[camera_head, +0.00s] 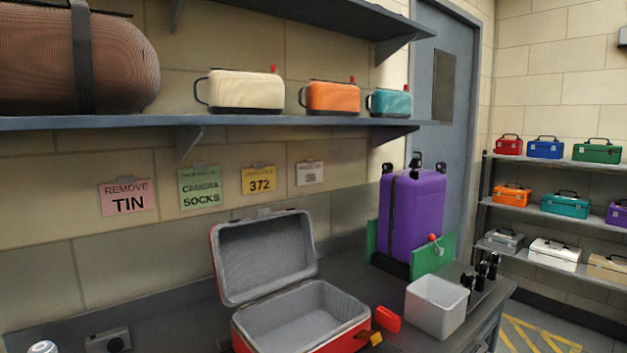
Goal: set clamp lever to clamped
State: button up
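A small lever with a red ball knob (432,238) sits on the front of a green clamp plate (428,258) on the bench. Its short arm runs from the knob down and to the right, so the knob is at the upper left end. A purple suitcase (418,215) stands upright between this plate and another green plate (371,240) behind it on the left. I cannot tell whether the plates press on the suitcase. My gripper is not in view.
An open red case with grey lining (312,297) lies in front, its lid up. A red block (388,319), a grey-white bin (438,305) and several black knobbed parts (481,275) stand near the lever. A wall shelf (240,122) with cases hangs above.

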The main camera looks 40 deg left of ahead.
aim_at(439, 249)
jog(key=z, duration=0.35)
jog(key=i, duration=3.15)
jog(key=u, duration=2.05)
